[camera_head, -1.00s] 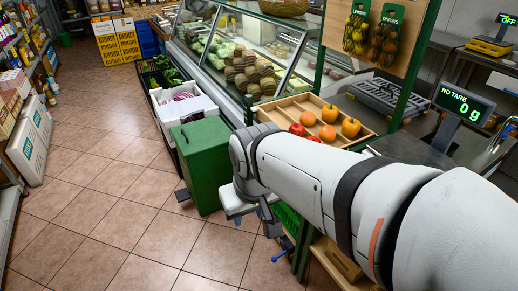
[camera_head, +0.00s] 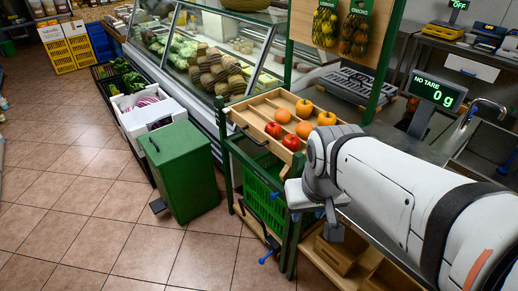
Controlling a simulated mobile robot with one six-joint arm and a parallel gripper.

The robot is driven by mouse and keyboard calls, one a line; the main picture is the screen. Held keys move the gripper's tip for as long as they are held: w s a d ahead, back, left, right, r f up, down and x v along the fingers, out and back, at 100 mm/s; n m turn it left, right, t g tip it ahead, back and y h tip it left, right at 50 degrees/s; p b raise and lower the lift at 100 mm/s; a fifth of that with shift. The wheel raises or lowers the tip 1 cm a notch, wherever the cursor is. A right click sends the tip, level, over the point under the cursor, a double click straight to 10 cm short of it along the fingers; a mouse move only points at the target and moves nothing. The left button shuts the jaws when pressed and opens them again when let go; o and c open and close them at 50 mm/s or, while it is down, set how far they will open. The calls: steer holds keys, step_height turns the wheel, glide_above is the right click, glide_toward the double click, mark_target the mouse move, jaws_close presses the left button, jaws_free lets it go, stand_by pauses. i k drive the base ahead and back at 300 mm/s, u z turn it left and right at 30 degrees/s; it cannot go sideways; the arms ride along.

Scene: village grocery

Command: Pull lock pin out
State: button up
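A small blue-handled piece (camera_head: 268,256), which looks like the lock pin, sticks out low at the front left of the green-framed produce stand (camera_head: 289,255). It is too small to tell how far it is seated. My gripper (camera_head: 333,232) points down in front of the stand, to the right of the blue handle and apart from it in the picture. My wrist hides part of the stand. The fingers are small and dark, so I cannot tell if they are open or shut.
A wooden tray (camera_head: 243,113) with apples and oranges tops the stand, above a green crate (camera_head: 262,205). A green bin (camera_head: 180,170) stands to the left. A scale display (camera_head: 437,91) is at the right. Tiled floor (camera_head: 110,225) is clear at the front left.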

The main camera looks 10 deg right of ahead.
mark_target(273, 196)
steer(key=u, duration=0.05)
steer(key=i, duration=1)
steer(key=u, duration=0.3)
steer(key=k, duration=0.95)
steer(key=u, duration=0.8)
steer(key=i, duration=0.55)
steer(key=z, duration=0.3)
